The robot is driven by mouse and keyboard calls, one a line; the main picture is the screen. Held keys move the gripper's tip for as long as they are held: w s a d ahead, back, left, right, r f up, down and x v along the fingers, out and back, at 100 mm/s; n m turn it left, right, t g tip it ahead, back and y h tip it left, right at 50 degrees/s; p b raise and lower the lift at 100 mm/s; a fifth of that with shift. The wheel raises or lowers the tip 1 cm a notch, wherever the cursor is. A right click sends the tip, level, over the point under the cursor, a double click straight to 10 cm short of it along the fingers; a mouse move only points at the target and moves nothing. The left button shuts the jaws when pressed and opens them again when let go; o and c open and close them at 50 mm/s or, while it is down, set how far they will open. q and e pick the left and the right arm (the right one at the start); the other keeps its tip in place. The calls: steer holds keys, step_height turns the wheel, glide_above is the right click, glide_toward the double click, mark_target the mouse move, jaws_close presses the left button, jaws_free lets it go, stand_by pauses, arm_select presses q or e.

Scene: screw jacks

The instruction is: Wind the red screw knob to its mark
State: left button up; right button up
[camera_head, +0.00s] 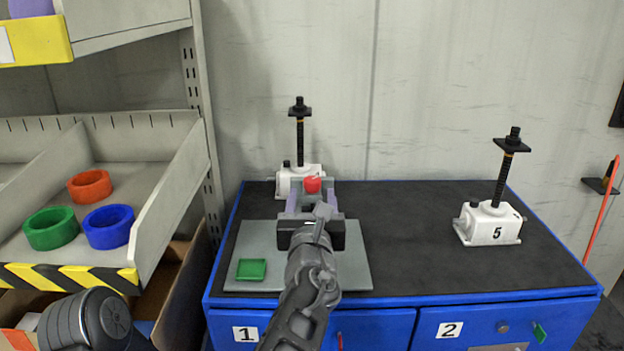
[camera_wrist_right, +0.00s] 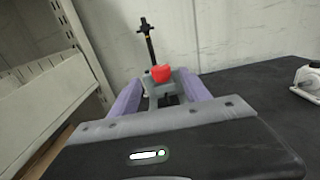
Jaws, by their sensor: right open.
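The red screw knob (camera_head: 312,184) sits at the front of a white screw jack (camera_head: 286,181) with an upright black threaded post, at the back left of the table. In the right wrist view the red knob (camera_wrist_right: 161,73) shows just beyond and between the purple fingers. My right gripper (camera_head: 311,194) is open, its fingers reaching toward the knob from the front; whether they touch it cannot be told. The gripper hides the jack's lower front, and I cannot make out the mark. My left gripper is not in view; a dark part of my arm shows at the lower left.
A second white jack marked 5 (camera_head: 490,224) stands at the right of the black-topped blue table (camera_head: 410,215). A green square dish (camera_head: 251,270) lies on a grey mat (camera_head: 350,270). A shelf with coloured rings (camera_head: 108,226) stands at the left. The table's middle is clear.

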mark_target(312, 185)
steer(key=w+p, duration=0.2)
steer(key=w, duration=0.4)
steer(key=shift+w+d+r, duration=0.1)
steer(key=shift+w, duration=0.7)
jaws_close()
